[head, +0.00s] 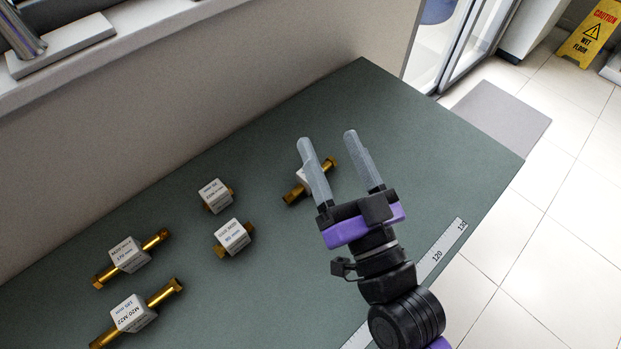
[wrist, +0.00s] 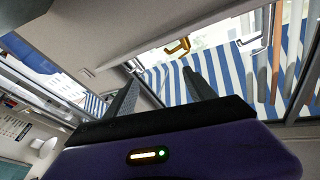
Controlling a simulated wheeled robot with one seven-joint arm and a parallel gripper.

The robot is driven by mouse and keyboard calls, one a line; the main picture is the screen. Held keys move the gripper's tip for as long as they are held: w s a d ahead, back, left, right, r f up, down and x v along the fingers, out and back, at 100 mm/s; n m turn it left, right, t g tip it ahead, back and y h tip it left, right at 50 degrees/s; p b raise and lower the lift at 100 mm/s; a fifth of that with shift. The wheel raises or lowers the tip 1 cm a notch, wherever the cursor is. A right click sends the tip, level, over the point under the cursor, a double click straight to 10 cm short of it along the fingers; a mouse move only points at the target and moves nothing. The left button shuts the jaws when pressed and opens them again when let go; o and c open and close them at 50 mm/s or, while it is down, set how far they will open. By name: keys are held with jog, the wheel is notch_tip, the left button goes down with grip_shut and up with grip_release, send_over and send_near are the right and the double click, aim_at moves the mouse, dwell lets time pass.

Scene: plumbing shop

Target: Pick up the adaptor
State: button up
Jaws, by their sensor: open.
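Several brass fittings with white printed labels lie on the green table; I cannot tell which one is the adaptor. One long fitting (head: 327,168) lies at the right, partly hidden behind my gripper's left finger. Two short ones (head: 215,195) (head: 232,237) lie near the middle. Two long ones (head: 130,254) (head: 135,313) lie at the left. My gripper (head: 334,148) is open and empty, with its fingers pointing up and away in the head view. In the wrist view, my gripper (wrist: 160,92) points toward windows and a striped awning, with no fitting in sight.
The green table (head: 370,100) is bare at its far end and right side. A ruler strip (head: 437,256) runs along its front edge. A wall (head: 200,100) with a sill borders the back. A yellow wet-floor sign (head: 592,35) stands on the tiles beyond a grey mat (head: 497,115).

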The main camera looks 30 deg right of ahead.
jog(key=w+a+r+n+y+b, duration=0.1)
jog(key=w+a+r+n+y, duration=0.35)
jog(key=w, duration=0.35)
jog(key=w+a+r+n+y+b, duration=0.1)
jog(key=w+a+r+n+y, duration=0.2)
jog(key=w+a+r+y, duration=0.4)
jog(key=w+a+f+n+g+y+b, duration=0.1)
jog(key=w+a+f+n+g+y, duration=0.15)
jog(key=w+a+n+g, duration=0.5)
jog(key=s+d+f+n+g+h+b, duration=0.1)
jog(key=s+d+f+n+g+h, duration=0.1)
jog(key=d+f+n+g+h, duration=0.45)
jog(key=s+d+f+n+g+h, duration=0.2)
jog(key=s+d+f+g+h, duration=0.1)
jog(key=d+f, duration=0.65)
jog(key=s+d+f+g, duration=0.1)
jog(key=s+f, duration=0.1)
jog(key=s+d+f+n+g+h, duration=0.1)
jog(key=s+d, duration=0.1)
jog(key=s, duration=0.1)
jog(key=s+d+f+n+g+h, duration=0.1)
jog(key=s+f, duration=0.1)
jog(key=shift+s+d+f+n+g, duration=0.2)
jog(key=shift+f+n+g, duration=0.1)
jog(key=shift+g, duration=0.1)
jog(key=shift+w+d+f+p, duration=0.1)
jog(key=shift+f+p, duration=0.3)
jog(key=shift+f, duration=3.45)
grip_shut()
